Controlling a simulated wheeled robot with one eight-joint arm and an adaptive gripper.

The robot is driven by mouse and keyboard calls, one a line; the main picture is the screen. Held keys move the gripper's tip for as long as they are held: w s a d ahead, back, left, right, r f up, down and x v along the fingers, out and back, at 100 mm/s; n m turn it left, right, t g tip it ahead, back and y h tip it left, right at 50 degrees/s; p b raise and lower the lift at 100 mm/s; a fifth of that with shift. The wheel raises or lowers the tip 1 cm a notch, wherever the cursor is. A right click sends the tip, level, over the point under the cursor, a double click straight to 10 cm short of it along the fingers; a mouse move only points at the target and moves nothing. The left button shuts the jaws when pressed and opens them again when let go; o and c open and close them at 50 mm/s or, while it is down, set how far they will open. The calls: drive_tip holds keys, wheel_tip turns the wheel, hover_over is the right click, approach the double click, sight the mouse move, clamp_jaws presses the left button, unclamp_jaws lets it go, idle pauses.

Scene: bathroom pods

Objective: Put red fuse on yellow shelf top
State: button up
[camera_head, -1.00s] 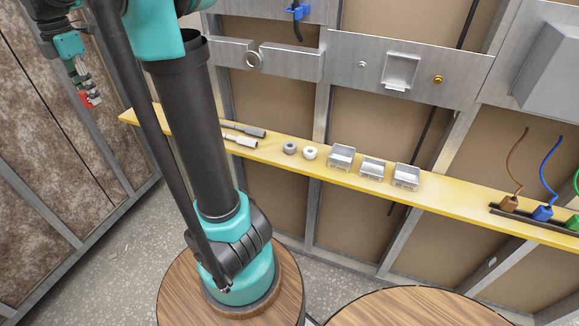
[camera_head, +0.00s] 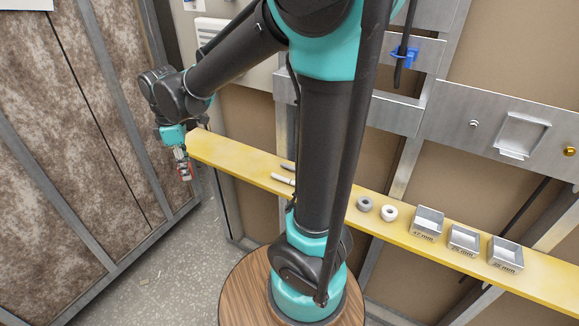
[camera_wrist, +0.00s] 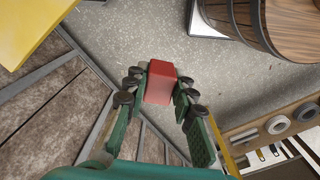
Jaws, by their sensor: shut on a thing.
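The red fuse (camera_wrist: 159,82) is a small red block, held between the fingertips of my gripper (camera_wrist: 159,86). In the head view the fuse (camera_head: 187,172) shows as a small patch of red at the tip of my gripper (camera_head: 184,166). The yellow shelf (camera_head: 232,160) is a long narrow board along the wall. My gripper hangs by its left end, a little below it in the picture. The fuse appears clear of the shelf, over the floor, but the depth gap is hard to tell.
The shelf top holds grey-tipped tools (camera_head: 283,179), a grey ring (camera_head: 364,204), a white ring (camera_head: 388,213) and open metal boxes (camera_head: 465,239). Its left end is bare. A brown panelled wall (camera_head: 75,150) stands to the left. A wooden round top (camera_wrist: 290,30) shows in the wrist view.

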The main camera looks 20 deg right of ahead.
hover_over(235, 159)
wheel_tip(235, 159, down, 2)
drive_tip(key=shift+s+a+f, duration=0.1)
drive_tip(key=shift+a, duration=0.05)
drive_tip(key=shift+f, duration=2.4)
drive_tip(key=o, duration=0.9)
drive_tip(key=shift+f, duration=0.1)
drive_tip(key=shift+o, duration=0.2)
wheel_tip(235, 159, up, 12)
